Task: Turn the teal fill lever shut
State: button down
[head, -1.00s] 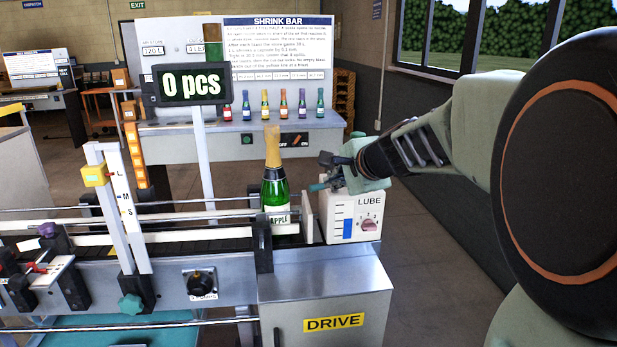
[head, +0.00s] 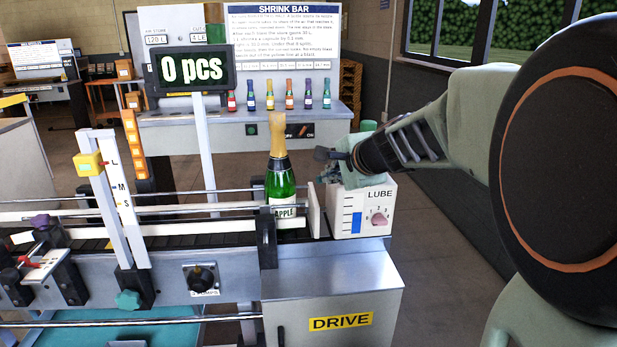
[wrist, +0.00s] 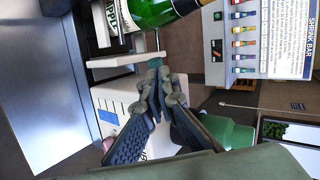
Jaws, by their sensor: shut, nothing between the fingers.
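The white LUBE box (head: 345,213) stands at the right end of the conveyor, with a blue level strip and a pink dial on its front. A small teal part (head: 332,173), apparently the fill lever, shows at the box's top left, partly covered by my gripper (head: 326,156). In the wrist view my gripper (wrist: 160,80) is shut and empty over the box (wrist: 113,102), its fingertips at a teal piece (wrist: 154,61). I cannot tell whether they touch it, and the lever's full angle is hidden.
A green bottle with gold foil (head: 279,185) stands upright on the conveyor, left of the box, between guide rails. A green cup-like thing (wrist: 230,132) is close beside my fingers. The steel DRIVE cabinet (head: 330,275) is below the box.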

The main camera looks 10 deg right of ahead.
jog(key=shift+w+a, duration=0.35)
jog(key=shift+w, duration=0.1)
jog(key=shift+b, duration=0.3)
